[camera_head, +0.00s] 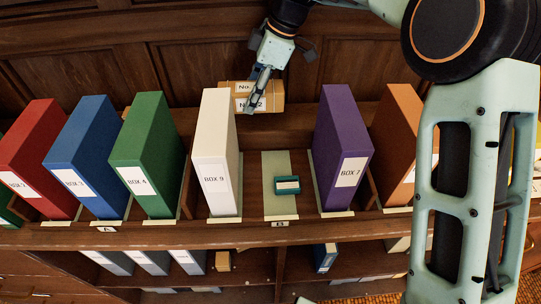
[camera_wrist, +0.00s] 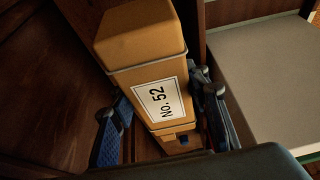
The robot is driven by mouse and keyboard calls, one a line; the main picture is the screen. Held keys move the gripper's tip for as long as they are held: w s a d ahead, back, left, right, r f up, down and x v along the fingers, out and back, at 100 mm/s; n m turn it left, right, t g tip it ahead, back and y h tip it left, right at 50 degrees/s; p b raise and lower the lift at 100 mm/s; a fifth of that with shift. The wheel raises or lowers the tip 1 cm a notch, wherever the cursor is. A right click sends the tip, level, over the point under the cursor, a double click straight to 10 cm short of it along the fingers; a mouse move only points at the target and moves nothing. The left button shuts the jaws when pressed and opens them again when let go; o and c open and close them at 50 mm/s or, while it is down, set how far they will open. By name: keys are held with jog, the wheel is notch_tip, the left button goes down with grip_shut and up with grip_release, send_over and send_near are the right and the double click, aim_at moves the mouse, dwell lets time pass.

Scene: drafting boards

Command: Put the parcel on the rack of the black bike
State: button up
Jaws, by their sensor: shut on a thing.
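No bike or bike rack shows in either view, and nothing is clearly a parcel. A tan box labelled "No. 52" (camera_head: 271,103) sits at the back of the shelf, behind the white box file. It also shows in the wrist view (camera_wrist: 139,47), between the blue-padded fingers. My gripper (camera_head: 252,100) reaches down from above and is shut on this box; it also shows in the wrist view (camera_wrist: 160,122). Another tan box with a "No." label (camera_head: 226,87) is right against it. The fingertips' contact is partly hidden.
Upright box files stand along the shelf: red (camera_head: 39,150), blue (camera_head: 84,150), green (camera_head: 149,150), white "BOX 9" (camera_head: 215,130), purple "BOX 7" (camera_head: 341,140) and orange (camera_head: 397,130). A small teal box (camera_head: 287,185) lies in the gap between white and purple. Wood panelling rises behind.

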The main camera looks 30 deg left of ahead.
notch_tip(320, 180, down, 10)
jog(key=shift+r, duration=0.1)
dwell(0.4)
jog(key=o, duration=1.1)
jog(key=shift+f, duration=0.3)
jog(key=shift+o, duration=0.8)
jog(key=shift+r, duration=0.1)
